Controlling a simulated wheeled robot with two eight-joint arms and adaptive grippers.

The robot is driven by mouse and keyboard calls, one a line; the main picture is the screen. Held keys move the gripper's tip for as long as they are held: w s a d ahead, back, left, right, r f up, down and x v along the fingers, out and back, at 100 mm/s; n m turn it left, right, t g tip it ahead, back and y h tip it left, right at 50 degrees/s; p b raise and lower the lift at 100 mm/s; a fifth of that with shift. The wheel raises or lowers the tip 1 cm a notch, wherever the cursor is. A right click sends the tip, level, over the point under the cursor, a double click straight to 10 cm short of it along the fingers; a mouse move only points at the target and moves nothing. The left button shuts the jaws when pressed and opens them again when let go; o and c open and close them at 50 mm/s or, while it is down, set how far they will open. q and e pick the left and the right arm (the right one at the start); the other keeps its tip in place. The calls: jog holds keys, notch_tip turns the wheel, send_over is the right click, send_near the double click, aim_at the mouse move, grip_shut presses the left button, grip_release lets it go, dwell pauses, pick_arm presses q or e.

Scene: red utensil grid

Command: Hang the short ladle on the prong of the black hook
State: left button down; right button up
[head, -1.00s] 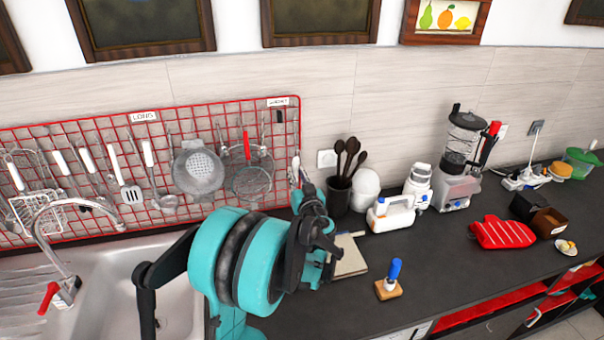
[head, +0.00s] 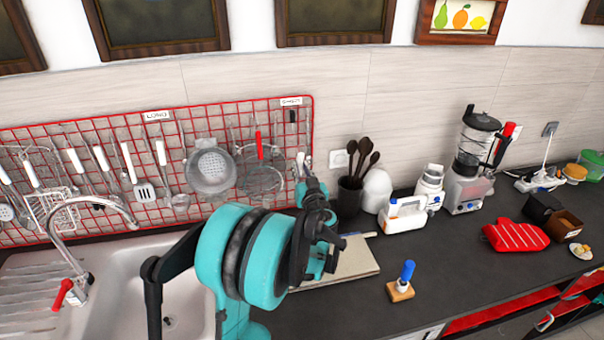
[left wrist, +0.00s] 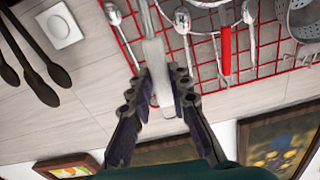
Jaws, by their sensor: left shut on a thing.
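My left gripper (head: 306,178) is in front of the lower right corner of the red grid. In the left wrist view the fingers (left wrist: 160,90) are shut on the white handle of a utensil (left wrist: 156,62), which looks like the short ladle. Its metal shank runs off the top of that view, so its bowl is out of sight there; in the head view my arm covers most of it. A small black piece (head: 292,116), probably the black hook, is on the grid below the right-hand label. Its prong is too small to make out. My right gripper is not in view.
The red grid (head: 226,124) carries several hanging utensils, including a strainer (head: 211,170) and a red-handled tool (head: 259,146). The sink (head: 110,290) lies below left. A pot of dark spoons (head: 350,195) stands right of my gripper. The front counter right of centre has free room.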

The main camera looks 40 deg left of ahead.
pick_arm(q)
jog(key=shift+b+x, duration=0.35)
jog(key=shift+x, duration=1.75)
jog(key=shift+a, duration=0.1)
jog(key=x, duration=0.6)
jog(key=shift+b, duration=0.35)
jog(key=shift+w+a, duration=0.3)
jog(key=shift+a, duration=0.05)
dwell(1.2)
jog(key=shift+f+b, duration=0.8)
dwell(0.8)
